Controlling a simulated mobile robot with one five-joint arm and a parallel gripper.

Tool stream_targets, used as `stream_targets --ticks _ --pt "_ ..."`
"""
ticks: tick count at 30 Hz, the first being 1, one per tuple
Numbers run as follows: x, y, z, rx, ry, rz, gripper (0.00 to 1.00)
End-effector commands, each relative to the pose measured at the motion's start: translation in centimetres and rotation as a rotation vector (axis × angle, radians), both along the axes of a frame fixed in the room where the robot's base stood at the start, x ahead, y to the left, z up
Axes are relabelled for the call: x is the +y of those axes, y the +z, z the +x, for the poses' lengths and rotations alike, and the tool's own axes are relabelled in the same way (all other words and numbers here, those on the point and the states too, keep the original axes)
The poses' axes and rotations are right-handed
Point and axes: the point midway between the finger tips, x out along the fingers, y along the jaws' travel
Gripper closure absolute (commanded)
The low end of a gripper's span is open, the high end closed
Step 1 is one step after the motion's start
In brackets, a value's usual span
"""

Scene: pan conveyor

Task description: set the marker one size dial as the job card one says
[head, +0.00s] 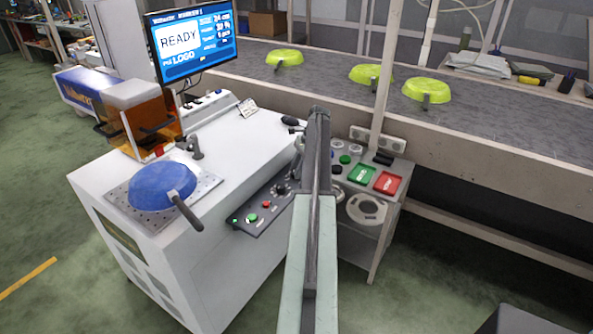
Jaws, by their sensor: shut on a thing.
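Marker one is the white cabinet (205,190) left of centre. Its control panel (237,221) slopes along the front right edge, with a green button, a red button and a dark knob (280,188). My gripper (294,172) is down at the panel's far end, shut on a dial there. My arm and wrist hide most of the fingers and the dial's pointer. The small job card (247,107) stands on the cabinet top, its text too small to read. The screen (192,42) shows MARKER 1, READY, 24 cm and LOGO.
A blue pan (160,186) lies upside down on the marker's perforated plate, beside an orange-windowed head (145,115). A side stand with green and red pads (388,183) is right of my arm. Several yellow-green pans (427,90) sit on the conveyor (500,120) behind.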

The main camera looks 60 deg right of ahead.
Motion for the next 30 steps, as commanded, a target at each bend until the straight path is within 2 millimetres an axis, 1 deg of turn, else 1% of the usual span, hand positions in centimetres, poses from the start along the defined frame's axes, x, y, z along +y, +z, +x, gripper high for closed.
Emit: stream_targets --ticks 8,9,11,12,20,23,26,30 --pt "0.0 0.0 -0.1 0.002 0.001 0.0 1.0" --pt "0.0 0.0 -0.1 0.002 0.001 0.0 0.64" --pt "0.0 0.0 -0.1 0.002 0.0 0.0 0.47" --pt "0.0 0.0 0.0 0.002 0.0 0.0 0.45" --pt "0.0 0.0 0.0 0.002 -0.001 0.0 0.45" --pt "-0.1 0.4 -0.1 0.002 -0.001 0.0 0.45" --pt "-0.4 1.6 -0.3 0.002 -0.001 0.0 0.45" --pt "-1.1 4.0 -0.7 0.002 -0.001 0.0 0.45"
